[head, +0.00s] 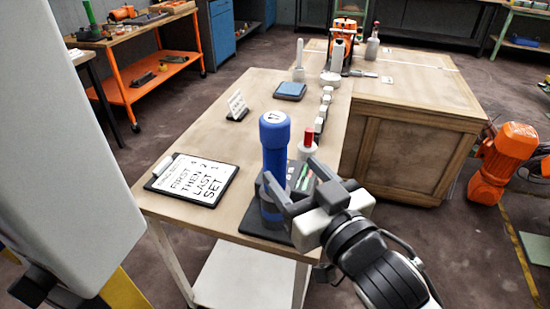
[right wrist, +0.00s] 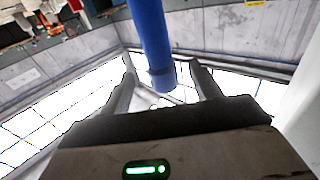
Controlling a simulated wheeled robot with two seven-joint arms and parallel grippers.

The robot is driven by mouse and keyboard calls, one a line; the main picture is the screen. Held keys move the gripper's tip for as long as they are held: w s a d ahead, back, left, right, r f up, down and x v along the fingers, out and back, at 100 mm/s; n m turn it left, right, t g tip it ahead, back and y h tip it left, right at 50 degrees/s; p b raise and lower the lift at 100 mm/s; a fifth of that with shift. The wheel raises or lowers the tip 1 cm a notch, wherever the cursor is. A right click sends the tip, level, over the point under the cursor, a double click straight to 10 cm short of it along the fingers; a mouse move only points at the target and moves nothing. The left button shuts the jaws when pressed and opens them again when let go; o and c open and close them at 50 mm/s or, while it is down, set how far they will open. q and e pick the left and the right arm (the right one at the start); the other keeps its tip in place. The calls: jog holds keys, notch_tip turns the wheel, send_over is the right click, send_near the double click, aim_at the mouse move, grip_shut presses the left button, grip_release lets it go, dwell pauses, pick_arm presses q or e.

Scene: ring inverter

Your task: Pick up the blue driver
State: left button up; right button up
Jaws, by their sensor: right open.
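The blue driver (head: 274,145) stands upright near the front right corner of the wooden table, with a white cap marked 17. My right gripper (head: 276,192) is open at the lower part of the driver, coming from the right. In the right wrist view, the blue driver (right wrist: 152,40) shows between the two open fingers (right wrist: 161,72). I cannot tell whether either finger touches it. The driver's foot is partly hidden by the gripper in the head view. My left gripper is not in view.
A clipboard (head: 190,179) lies left of the driver. A small sign (head: 237,105), a blue pad (head: 290,91) and a row of small pieces (head: 324,108) are farther back. The table's middle is clear.

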aim_at(269, 147)
jog(key=x, duration=0.6)
jog(key=p+x, duration=0.1)
jog(key=x, duration=0.3)
jog(key=shift+d+f, duration=0.15)
jog(key=shift+f, duration=0.2)
jog(key=c, duration=1.2)
jog(key=shift+r, duration=0.2)
